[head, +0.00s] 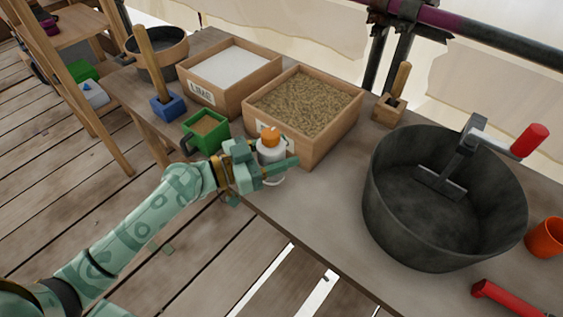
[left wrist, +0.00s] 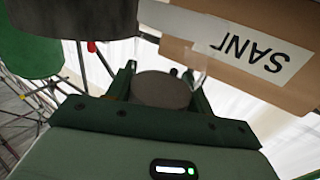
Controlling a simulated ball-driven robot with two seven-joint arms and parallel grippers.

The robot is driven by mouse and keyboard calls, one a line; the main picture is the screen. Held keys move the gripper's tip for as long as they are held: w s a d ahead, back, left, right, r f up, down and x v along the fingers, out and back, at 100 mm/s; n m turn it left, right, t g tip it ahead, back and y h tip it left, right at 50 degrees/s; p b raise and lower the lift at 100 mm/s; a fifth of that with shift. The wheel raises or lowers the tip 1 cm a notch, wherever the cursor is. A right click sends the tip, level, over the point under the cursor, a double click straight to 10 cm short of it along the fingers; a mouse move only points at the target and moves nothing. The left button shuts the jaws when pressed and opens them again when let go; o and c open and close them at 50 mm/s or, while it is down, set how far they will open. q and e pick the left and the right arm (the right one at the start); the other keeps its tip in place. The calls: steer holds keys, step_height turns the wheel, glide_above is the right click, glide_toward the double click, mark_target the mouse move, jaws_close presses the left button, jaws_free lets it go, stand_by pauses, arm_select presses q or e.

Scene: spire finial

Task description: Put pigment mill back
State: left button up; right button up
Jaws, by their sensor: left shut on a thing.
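A small white object with an orange top, which looks like the pigment mill (head: 270,152), stands upright at the front edge of the bench, in front of the sand box (head: 318,140). My left gripper (head: 266,170) is shut on it from the left, with its fingers around the lower body. In the left wrist view a round grey-brown end, probably the mill's (left wrist: 162,90), shows between the fingers. I cannot tell whether its base touches the bench. My right gripper is not in view.
A green container (head: 206,131) and a blue holder (head: 168,107) stand left of the mill. The lime box (head: 228,75) is behind them. A big dark tub (head: 443,200) with a crank stands right. Bare bench (head: 325,195) lies between mill and tub.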

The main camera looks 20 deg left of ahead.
arm_select(q)
steer(key=f, duration=0.1)
steer(key=f+b, duration=0.1)
steer(key=f, duration=0.1)
steer(key=shift+w+d+f, duration=0.1)
steer(key=shift+w+f, duration=0.15)
steer(key=shift+f, duration=0.15)
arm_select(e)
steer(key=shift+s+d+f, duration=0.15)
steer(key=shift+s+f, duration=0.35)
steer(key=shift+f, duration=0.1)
arm_select(q)
steer(key=shift+r, duration=0.1)
steer(key=shift+b, duration=0.3)
steer(key=o, duration=0.6)
steer(key=shift+f, duration=0.25)
steer(key=o, duration=0.4)
steer(key=shift+o, duration=0.2)
steer(key=shift+r, duration=0.1)
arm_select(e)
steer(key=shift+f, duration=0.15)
